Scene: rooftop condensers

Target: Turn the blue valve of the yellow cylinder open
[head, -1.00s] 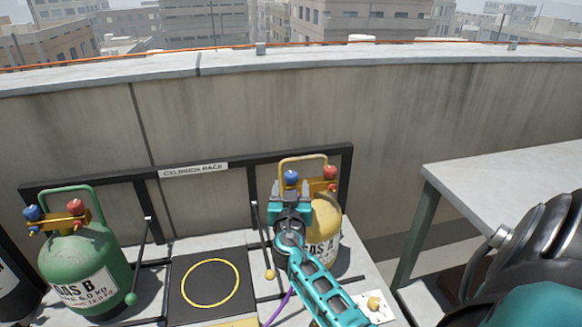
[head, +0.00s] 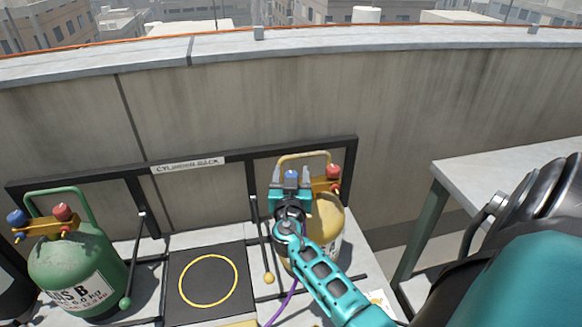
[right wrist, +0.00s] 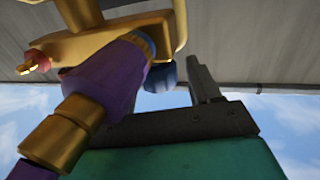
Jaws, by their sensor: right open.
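The yellow cylinder (head: 328,215) stands upright at the right end of the rack. It has a gold manifold, a red valve (head: 333,171) on the right and a blue valve (head: 291,174) on the left. My right gripper (head: 291,177) is open, its fingers appearing on either side of the blue valve in the head view. In the right wrist view the blue valve (right wrist: 160,77) is partly hidden behind a purple hose with brass fittings (right wrist: 105,85), and one finger (right wrist: 204,84) shows beside it. Whether the fingers touch the valve, I cannot tell. My left gripper is out of view.
A green cylinder (head: 72,262) with its own blue and red valves stands at the left. An empty dark pad with a yellow ring (head: 207,281) lies between them. The black rack frame (head: 100,173) and a concrete wall are behind. A grey table (head: 500,178) is at the right.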

